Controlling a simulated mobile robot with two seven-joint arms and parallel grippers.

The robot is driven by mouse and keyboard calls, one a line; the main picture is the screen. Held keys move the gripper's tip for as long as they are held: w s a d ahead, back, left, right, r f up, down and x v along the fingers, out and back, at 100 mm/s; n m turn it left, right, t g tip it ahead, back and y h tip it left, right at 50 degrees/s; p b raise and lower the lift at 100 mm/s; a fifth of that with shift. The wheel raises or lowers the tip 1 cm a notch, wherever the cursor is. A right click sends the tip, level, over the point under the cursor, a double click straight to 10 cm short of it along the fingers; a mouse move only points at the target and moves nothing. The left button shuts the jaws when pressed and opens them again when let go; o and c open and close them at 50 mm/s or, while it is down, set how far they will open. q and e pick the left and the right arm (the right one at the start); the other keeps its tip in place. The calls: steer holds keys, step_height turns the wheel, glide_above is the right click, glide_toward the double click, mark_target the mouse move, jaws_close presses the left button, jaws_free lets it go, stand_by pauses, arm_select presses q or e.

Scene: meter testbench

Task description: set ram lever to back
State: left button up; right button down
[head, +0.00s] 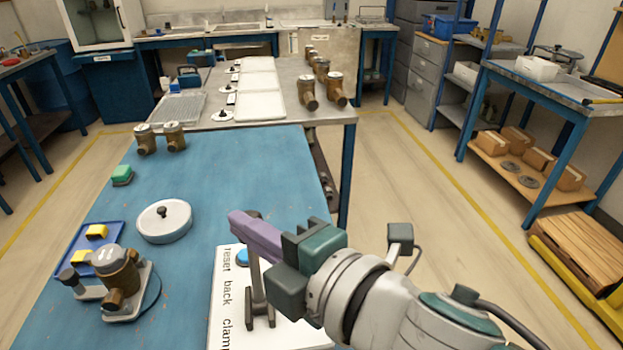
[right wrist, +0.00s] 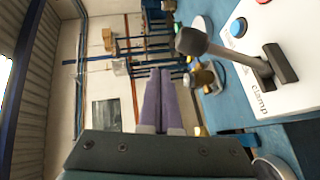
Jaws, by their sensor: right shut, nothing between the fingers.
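The ram lever (head: 257,288) rises from a dark bracket on a white panel (head: 228,318) marked "reset", "back" and "clamp". Its dark knob is partly hidden behind my right gripper's fingers in the head view. In the right wrist view the lever (right wrist: 232,54) slants from its bracket (right wrist: 280,63) to a round knob, to the right of the fingers. I cannot tell which setting it is at. My right gripper (head: 238,220) is shut and empty, its purple fingers together beside the knob; they also show in the right wrist view (right wrist: 158,75). Contact is unclear. My left gripper is out of view.
A blue button (head: 243,256) sits on the panel near the lever. To the left on the blue bench (head: 225,180) are a round lidded pan (head: 164,222), a brass meter on a stand (head: 118,275) and a blue tray (head: 75,247). The bench middle is clear.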

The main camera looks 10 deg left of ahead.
arm_select(q)
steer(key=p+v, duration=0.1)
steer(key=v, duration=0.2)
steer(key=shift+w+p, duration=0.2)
steer(key=shift+p, duration=0.2)
arm_select(e)
steer(key=s+d+r, duration=0.5)
steer(key=d, duration=0.2)
steer(key=shift+d+r, duration=0.15)
steer(key=shift+r, duration=0.1)
